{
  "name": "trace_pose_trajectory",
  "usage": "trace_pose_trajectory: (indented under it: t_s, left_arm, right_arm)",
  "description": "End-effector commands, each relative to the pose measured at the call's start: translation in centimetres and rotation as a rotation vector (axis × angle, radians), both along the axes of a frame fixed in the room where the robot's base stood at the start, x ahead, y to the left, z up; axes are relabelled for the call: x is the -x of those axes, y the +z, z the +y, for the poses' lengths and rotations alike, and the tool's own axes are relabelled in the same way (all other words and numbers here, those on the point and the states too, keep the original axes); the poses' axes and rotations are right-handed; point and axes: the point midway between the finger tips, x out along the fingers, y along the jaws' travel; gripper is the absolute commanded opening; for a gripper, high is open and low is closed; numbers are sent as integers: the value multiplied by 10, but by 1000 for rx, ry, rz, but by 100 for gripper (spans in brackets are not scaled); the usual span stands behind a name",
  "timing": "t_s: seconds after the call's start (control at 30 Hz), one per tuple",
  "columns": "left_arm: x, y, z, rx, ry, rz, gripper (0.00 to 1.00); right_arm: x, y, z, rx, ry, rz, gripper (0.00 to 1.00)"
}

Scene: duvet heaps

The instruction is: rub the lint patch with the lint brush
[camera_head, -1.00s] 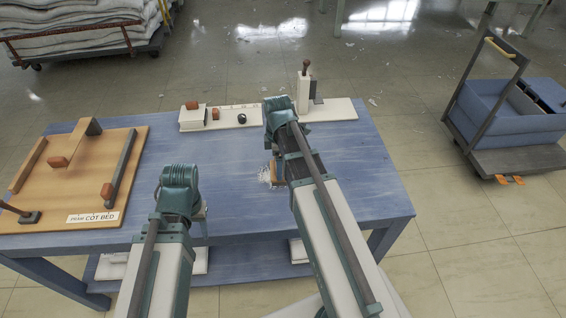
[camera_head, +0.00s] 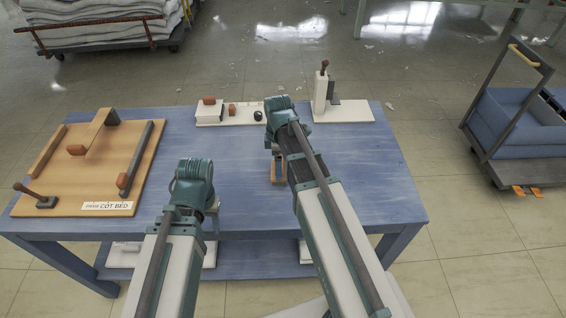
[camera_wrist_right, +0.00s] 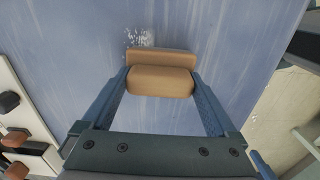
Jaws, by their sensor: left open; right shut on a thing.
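The lint brush (camera_wrist_right: 160,62), a tan block with a rounded handle, sits between the two fingers of my right gripper (camera_wrist_right: 160,84), which is shut on it. It also shows below the right wrist in the head view (camera_head: 278,174), low over the blue table. The lint patch (camera_wrist_right: 140,37) is a small scatter of white specks just beyond the brush's far edge in the wrist view; the brush may hide more of it. I cannot make the patch out in the head view. My left gripper (camera_head: 213,213) is open over the table's front edge, mostly hidden by its wrist.
The blue table (camera_head: 345,185) is clear to the right of the brush. A wooden board (camera_head: 100,165) with blocks and a cot bed label lies at the left. White stands (camera_head: 240,116) (camera_head: 352,112) line the back edge. A trolley (camera_head: 510,130) stands at the right.

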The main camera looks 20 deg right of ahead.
Motion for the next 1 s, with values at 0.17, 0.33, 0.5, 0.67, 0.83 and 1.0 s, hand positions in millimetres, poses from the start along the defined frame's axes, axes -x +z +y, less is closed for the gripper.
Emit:
trace_pose_trajectory:
  t_s: [0.17, 0.33, 0.5, 0.67, 0.83, 1.0]
  left_arm:
    - [0, 0, 0, 0, 0, 0, 50]
    - [0, 1, 0, 0, 0, 0, 50]
    - [0, 1, 0, 0, 0, 0, 50]
    - [0, -1, 0, 0, 0, 0, 50]
    - [0, -2, 0, 0, 0, 0, 50]
    - [0, -2, 0, 0, 0, 0, 50]
  right_arm:
    - [-6, 1, 17, -4, 3, -1, 41]
    - [-8, 1, 25, -3, 1, -1, 41]
    - [-9, 1, 24, -2, -1, -1, 41]
    - [-17, -1, 21, -1, -1, 0, 41]
    - [-26, -2, 19, -1, -1, -1, 41]
    - [-26, -2, 17, 1, -1, -3, 41]
